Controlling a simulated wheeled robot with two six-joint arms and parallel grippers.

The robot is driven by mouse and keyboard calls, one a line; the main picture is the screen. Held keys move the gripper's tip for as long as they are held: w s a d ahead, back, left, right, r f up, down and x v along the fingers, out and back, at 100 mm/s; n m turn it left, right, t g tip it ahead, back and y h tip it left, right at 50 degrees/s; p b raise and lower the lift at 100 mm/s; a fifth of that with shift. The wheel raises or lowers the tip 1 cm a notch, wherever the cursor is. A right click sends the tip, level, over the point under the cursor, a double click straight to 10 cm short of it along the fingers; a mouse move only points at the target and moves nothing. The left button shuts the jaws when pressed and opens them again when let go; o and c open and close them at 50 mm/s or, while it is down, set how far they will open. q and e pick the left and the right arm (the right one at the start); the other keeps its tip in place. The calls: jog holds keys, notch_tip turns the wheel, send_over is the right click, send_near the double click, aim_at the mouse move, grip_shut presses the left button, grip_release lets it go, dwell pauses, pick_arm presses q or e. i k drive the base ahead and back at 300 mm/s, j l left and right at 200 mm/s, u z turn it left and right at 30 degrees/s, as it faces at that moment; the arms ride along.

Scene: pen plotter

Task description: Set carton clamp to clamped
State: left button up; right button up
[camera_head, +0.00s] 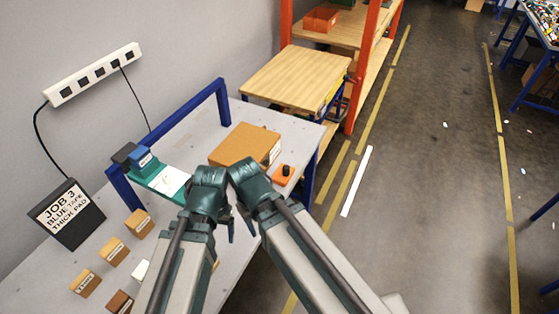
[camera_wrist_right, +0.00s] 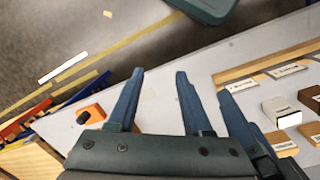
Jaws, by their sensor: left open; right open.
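An orange block with a black knob (camera_head: 283,174) sits at the bench's right edge, by the near right corner of a flat brown carton (camera_head: 240,143). It looks like the carton clamp, but its setting is too small to read. The orange block also shows left of the fingers in the right wrist view (camera_wrist_right: 92,112). My left gripper (camera_head: 230,226) is over the bench, near side of the carton, fingers mostly hidden. My right gripper (camera_wrist_right: 160,72) is close beside it, fingers apart with nothing between them. Neither gripper touches the orange block.
A blue frame (camera_head: 180,120) spans the bench, with a teal unit holding a white pad (camera_head: 172,180) beneath it. A job sign (camera_head: 66,214) and several small labelled blocks (camera_head: 113,251) stand at the left. A wooden-topped table (camera_head: 297,80) and orange-posted shelving stand behind. Floor at right is open.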

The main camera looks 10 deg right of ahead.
aim_at(282, 176)
jog(key=l+z, duration=0.15)
jog(key=l, duration=1.2)
